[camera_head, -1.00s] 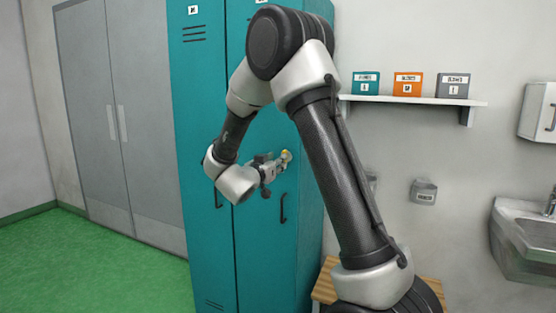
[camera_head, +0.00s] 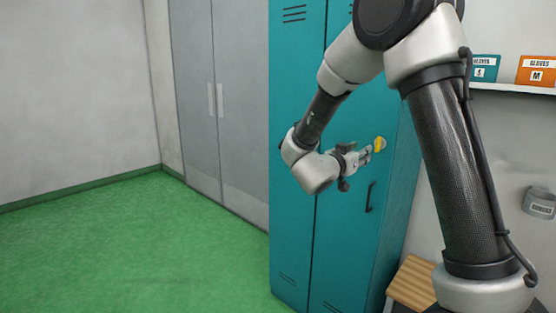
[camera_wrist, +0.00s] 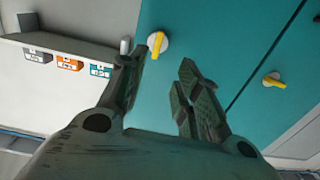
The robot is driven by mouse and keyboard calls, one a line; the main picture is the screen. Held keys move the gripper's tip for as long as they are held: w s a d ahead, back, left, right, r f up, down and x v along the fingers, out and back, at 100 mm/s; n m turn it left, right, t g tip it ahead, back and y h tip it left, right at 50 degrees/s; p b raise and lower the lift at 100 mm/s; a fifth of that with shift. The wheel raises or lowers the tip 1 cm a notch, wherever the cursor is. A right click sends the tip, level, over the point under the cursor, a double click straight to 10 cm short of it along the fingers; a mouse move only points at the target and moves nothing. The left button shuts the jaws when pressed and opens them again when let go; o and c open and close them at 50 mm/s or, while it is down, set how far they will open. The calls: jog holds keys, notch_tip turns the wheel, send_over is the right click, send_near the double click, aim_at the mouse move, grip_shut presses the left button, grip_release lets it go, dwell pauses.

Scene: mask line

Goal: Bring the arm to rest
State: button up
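My arm reaches out with its elbow high and its wrist in front of the teal locker (camera_head: 345,250). My gripper (camera_head: 366,154) is by a round white knob with a yellow handle (camera_head: 380,144) on the locker's right door. In the wrist view my gripper (camera_wrist: 162,66) has its two fingers apart with nothing between them. The knob (camera_wrist: 158,42) shows just beyond the left fingertip; I cannot tell whether they touch. A second such knob (camera_wrist: 273,80) is farther right in the wrist view.
Grey double doors (camera_head: 222,110) stand left of the locker. Green floor (camera_head: 130,250) lies open at the left. A shelf with glove boxes (camera_head: 537,71) is on the right wall, above a wooden bench (camera_head: 412,283) and a grey wall holder (camera_head: 540,203).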

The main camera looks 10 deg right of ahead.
jog(key=w+a+f+n+y, duration=0.5)
jog(key=a+f+y, duration=0.5)
jog(key=a+y, duration=0.1)
jog(key=s+a+n+g+y, duration=0.3)
jog(key=s+a+y, duration=0.2)
jog(key=s, duration=0.2)
jog(key=s+d+r+n+g, duration=0.1)
jog(key=s+d+g, duration=0.15)
jog(key=s, duration=0.65)
jog(key=s+d+r+n+g, duration=0.1)
jog(key=s+d+n+g, duration=0.15)
jog(key=s, duration=0.65)
jog(key=s+d+r+h, duration=0.1)
jog(key=s+d+r, duration=0.3)
jog(key=s+d, duration=0.1)
jog(key=s+d+r+m+t+h, duration=0.1)
jog(key=s+d+r, duration=0.3)
jog(key=s, duration=0.4)
jog(key=shift+d, duration=0.9)
